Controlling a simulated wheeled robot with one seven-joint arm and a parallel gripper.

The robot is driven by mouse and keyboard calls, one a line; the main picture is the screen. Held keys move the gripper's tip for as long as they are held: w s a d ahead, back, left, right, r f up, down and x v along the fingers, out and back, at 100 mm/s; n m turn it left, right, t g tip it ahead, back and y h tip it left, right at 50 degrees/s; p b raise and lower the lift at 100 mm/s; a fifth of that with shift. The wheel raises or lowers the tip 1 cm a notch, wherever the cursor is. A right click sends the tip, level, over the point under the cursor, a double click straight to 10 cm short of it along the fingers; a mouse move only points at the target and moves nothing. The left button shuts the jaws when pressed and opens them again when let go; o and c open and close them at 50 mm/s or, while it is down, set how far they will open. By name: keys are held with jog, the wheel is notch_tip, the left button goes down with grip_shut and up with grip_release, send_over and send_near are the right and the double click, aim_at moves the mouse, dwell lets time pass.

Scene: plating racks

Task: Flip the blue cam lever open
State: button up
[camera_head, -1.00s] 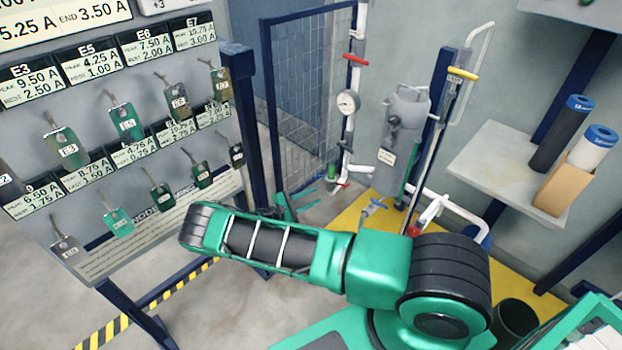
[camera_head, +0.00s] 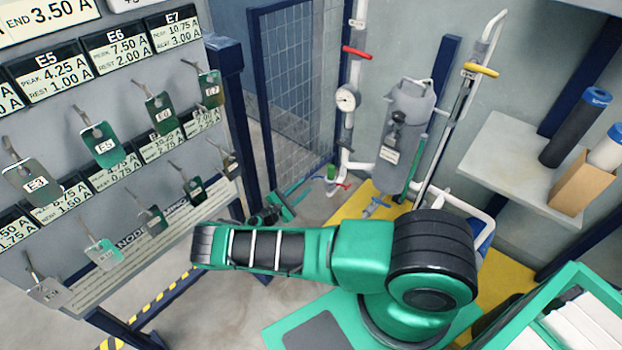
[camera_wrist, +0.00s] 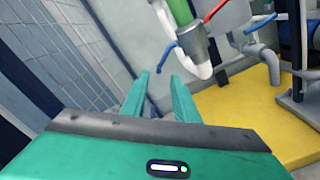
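The blue cam lever (camera_wrist: 166,55) shows in the wrist view as a thin bar. It slants out and down to the left from a grey coupling (camera_wrist: 193,45) under a green hose. A red lever (camera_wrist: 215,10) sticks out on the coupling's other side. In the head view the coupling area (camera_head: 331,176) is small, with the blue lever hard to make out. My gripper (camera_wrist: 160,75) is open and empty, its two green fingers apart. The lever lies just beyond the fingertips in the picture; I see no contact. In the head view my gripper (camera_head: 295,194) is partly hidden by my arm.
A second blue handle (camera_wrist: 260,22) sits on a grey pipe to the right, above a yellow floor plate (camera_wrist: 245,100). A blue mesh fence (camera_head: 290,90) stands behind and left. A tag board (camera_head: 110,150) is on the left. A grey tank (camera_head: 405,125) stands right.

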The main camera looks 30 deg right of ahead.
aim_at(313, 177)
jog(key=shift+x, duration=3.55)
jog(key=shift+w, duration=0.15)
